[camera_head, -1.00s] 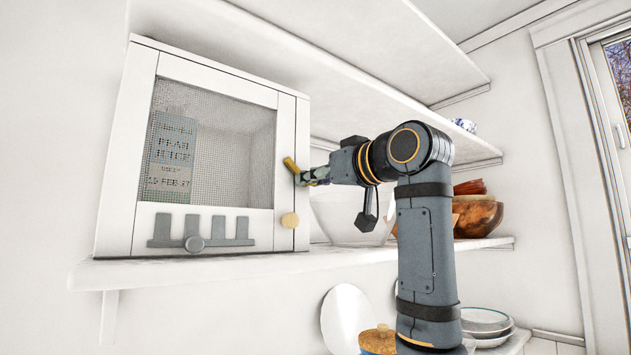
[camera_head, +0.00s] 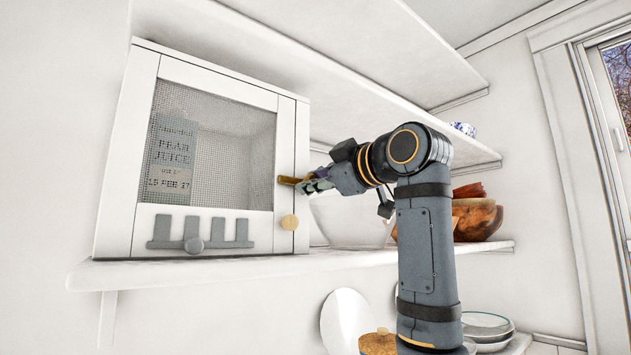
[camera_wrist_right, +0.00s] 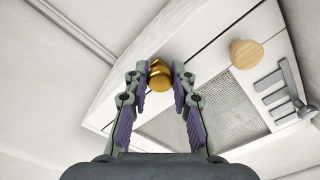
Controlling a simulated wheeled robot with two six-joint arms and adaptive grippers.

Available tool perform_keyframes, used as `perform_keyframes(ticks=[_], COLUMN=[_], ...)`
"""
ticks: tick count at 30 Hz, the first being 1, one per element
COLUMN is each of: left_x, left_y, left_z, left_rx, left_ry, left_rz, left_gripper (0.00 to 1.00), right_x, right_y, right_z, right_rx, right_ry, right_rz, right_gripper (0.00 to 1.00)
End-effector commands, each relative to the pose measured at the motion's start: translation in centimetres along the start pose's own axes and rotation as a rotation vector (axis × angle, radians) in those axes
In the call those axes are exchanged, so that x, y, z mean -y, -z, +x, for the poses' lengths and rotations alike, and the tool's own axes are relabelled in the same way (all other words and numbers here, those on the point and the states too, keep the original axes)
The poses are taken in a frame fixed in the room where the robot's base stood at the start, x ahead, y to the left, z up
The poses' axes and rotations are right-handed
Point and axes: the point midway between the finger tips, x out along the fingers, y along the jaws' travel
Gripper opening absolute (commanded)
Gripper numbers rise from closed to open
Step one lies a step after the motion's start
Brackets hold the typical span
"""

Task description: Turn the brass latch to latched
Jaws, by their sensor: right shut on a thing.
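The brass latch (camera_head: 289,180) sits on the right frame of a white mesh-door cabinet (camera_head: 118,160). It lies about level in the head view, its free end pointing left toward the door. In the right wrist view the latch (camera_wrist_right: 160,77) is between the two fingertips. My right gripper (camera_head: 304,184) is shut on the latch, coming from the right; it also shows in the right wrist view (camera_wrist_right: 158,84). The door is closed, with a round wooden knob (camera_head: 290,222) below the latch; the knob also shows in the wrist view (camera_wrist_right: 246,54). My left gripper is not in view.
The cabinet stands on a white shelf (camera_head: 170,268), with another shelf (camera_head: 330,55) above. A pale bowl (camera_head: 345,222) and a wooden bowl (camera_head: 474,220) stand right of the cabinet, near my right arm. Plates (camera_head: 487,325) sit lower down.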

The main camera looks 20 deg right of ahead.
Motion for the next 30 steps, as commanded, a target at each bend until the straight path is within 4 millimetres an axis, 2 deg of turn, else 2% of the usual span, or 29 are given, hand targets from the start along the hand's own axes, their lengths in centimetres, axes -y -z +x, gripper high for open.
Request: perform_keyframes(ticks=[17, 18, 22, 30], left_x=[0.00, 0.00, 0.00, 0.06], left_y=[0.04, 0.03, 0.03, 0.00], left_z=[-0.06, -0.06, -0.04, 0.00], left_rx=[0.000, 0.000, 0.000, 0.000], left_ry=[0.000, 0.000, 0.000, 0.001], left_rz=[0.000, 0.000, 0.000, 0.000], left_gripper=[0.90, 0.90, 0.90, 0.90], right_x=[-0.29, -0.29, -0.22, -0.10], right_y=[0.26, 0.26, 0.20, 0.09], right_z=[-0.14, -0.14, -0.11, -0.05], right_rx=[-0.006, -0.006, -0.004, -0.002], right_ry=[-0.009, -0.009, -0.007, -0.003], right_rz=[-0.030, -0.030, -0.030, -0.029], right_gripper=[0.00, 0.28, 0.46, 0.48])
